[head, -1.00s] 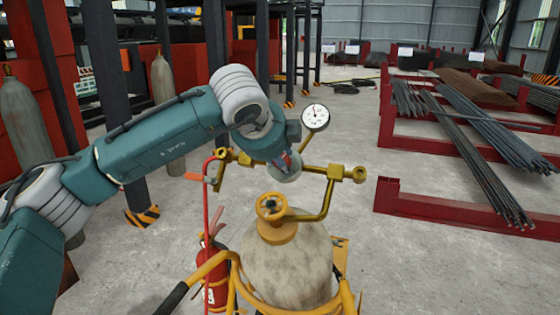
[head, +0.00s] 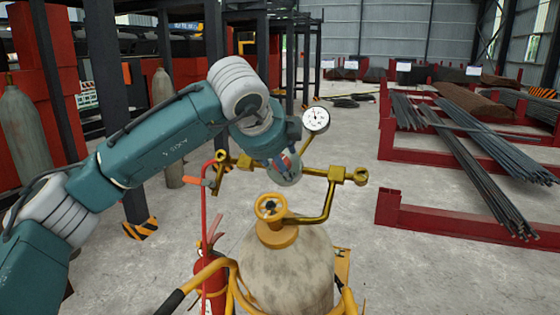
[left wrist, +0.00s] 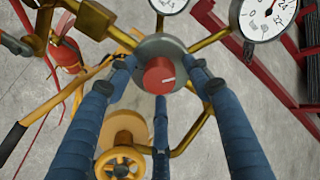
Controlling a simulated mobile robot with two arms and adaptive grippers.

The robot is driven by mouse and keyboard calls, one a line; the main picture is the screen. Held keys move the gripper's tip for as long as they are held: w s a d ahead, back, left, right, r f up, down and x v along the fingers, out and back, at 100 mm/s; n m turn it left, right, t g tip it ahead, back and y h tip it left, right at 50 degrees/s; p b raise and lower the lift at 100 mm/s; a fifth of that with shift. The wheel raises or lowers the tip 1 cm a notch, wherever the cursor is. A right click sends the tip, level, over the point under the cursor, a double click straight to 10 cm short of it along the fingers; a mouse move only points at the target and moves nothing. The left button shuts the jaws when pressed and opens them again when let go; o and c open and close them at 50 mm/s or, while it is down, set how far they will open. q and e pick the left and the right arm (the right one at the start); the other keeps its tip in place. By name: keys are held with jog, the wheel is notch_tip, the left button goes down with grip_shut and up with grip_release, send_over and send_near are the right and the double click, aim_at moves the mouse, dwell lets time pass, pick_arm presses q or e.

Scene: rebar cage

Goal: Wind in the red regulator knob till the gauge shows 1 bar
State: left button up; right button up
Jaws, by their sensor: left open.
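In the head view the gripper (head: 282,161) is at the regulator, and the knob is mostly hidden. A white gauge (head: 316,119) stands above the regulator; its reading is too small to tell. The wrist view shows one gauge (left wrist: 266,14) and part of another (left wrist: 168,4), both cut off. My right gripper is out of view.
A pale gas cylinder (head: 287,268) with a yellow valve wheel (head: 270,207) stands below the brass pipes (head: 327,197). A red hose (head: 204,220) and a fire extinguisher (head: 213,284) are left of it. Rebar racks (head: 440,222) lie right, with clear floor between.

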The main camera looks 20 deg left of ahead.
pick_arm(q)
jog(key=shift+r, duration=0.1)
jog(key=v, duration=1.2)
